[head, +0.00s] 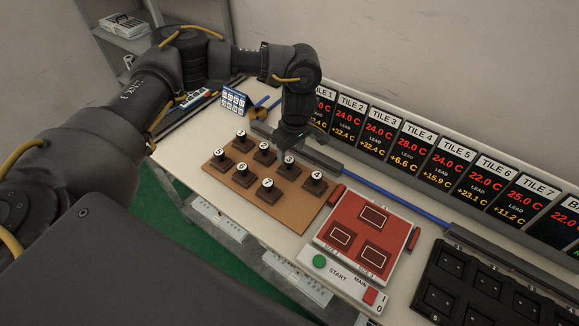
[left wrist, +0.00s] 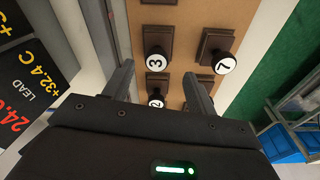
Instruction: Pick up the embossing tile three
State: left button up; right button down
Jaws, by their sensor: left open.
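Embossing tile three (head: 289,168) is a dark brown block with a round white knob top marked 3, in the back row on a brown board (head: 237,188). My left gripper (head: 291,142) points down above the back row, close to tile three, and partly covers it in the head view. In the left wrist view the jaws (left wrist: 158,70) are open and empty, with the tips either side of tile three's knob (left wrist: 155,63). I cannot tell the height gap. Tile two (left wrist: 156,90) shows between the fingers, tile seven (left wrist: 217,47) to the right. My right gripper is out of view.
Tile four (head: 315,183) stands right of tile three and tile seven (head: 267,192) in front. A red press plate (head: 345,222) with a green START button (head: 319,261) lies to the right. A black rack (head: 475,290) is farther right. Temperature displays (head: 420,150) line the back.

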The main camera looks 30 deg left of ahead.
aim_at(289, 159)
pick_arm(q)
jog(key=shift+a+f, duration=0.1)
jog(key=shift+f, duration=0.4)
jog(key=shift+a+f, duration=0.1)
jog(key=shift+f, duration=0.2)
jog(key=f, duration=0.1)
jog(key=f+p, duration=0.2)
jog(key=shift+w+a+f, duration=0.25)
jog(key=shift+w+a, duration=0.05)
jog(key=shift+w, duration=0.05)
jog(key=shift+a+f, duration=0.1)
jog(key=shift+f, duration=0.45)
jog(key=c, duration=1.1)
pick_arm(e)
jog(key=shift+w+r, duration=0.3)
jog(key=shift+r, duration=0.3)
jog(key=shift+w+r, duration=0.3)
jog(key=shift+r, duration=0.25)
